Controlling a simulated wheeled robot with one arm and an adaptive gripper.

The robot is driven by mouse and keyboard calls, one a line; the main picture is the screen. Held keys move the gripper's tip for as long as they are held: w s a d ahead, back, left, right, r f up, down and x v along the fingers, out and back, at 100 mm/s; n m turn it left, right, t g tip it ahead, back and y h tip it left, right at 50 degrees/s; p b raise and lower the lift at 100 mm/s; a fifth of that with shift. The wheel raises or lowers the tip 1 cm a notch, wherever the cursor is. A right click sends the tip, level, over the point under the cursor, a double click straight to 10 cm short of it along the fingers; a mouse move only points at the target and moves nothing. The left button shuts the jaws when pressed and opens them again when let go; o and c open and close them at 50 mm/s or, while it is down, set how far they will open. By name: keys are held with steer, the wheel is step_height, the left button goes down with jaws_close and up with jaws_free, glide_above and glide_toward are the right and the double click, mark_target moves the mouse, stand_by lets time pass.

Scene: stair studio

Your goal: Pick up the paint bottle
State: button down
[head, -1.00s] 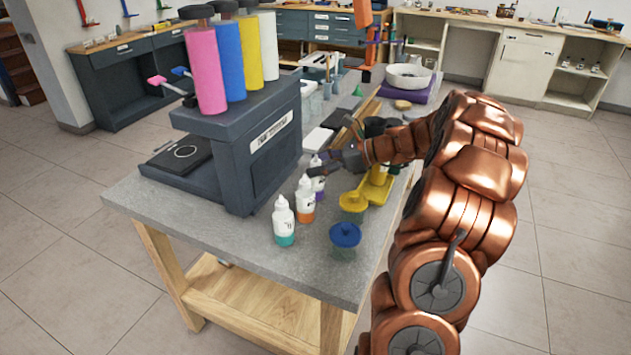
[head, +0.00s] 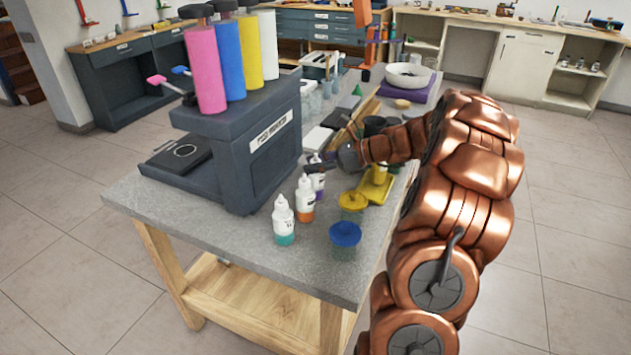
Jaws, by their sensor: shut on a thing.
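Several small white paint bottles stand on the grey tabletop in front of the dark machine. One has teal at its base (head: 284,222), one has orange (head: 305,203), and one behind them has purple (head: 318,182). My gripper (head: 314,166) reaches in from the right and is shut on the purple bottle near its upper part. The fingers hide part of that bottle. It looks upright; I cannot tell whether its base touches the table.
A blue-lidded jar (head: 345,236), a yellow-lidded jar (head: 352,202) and a yellow tray (head: 376,190) stand near. A white bowl (head: 408,76) is farther back.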

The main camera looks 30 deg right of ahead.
steer(key=shift+f, duration=0.1)
stand_by(0.3)
step_height(320, 180, up, 10)
steer(key=shift+r, duration=0.1)
step_height(320, 180, up, 6)
steer(key=p, duration=0.7)
stand_by(0.5)
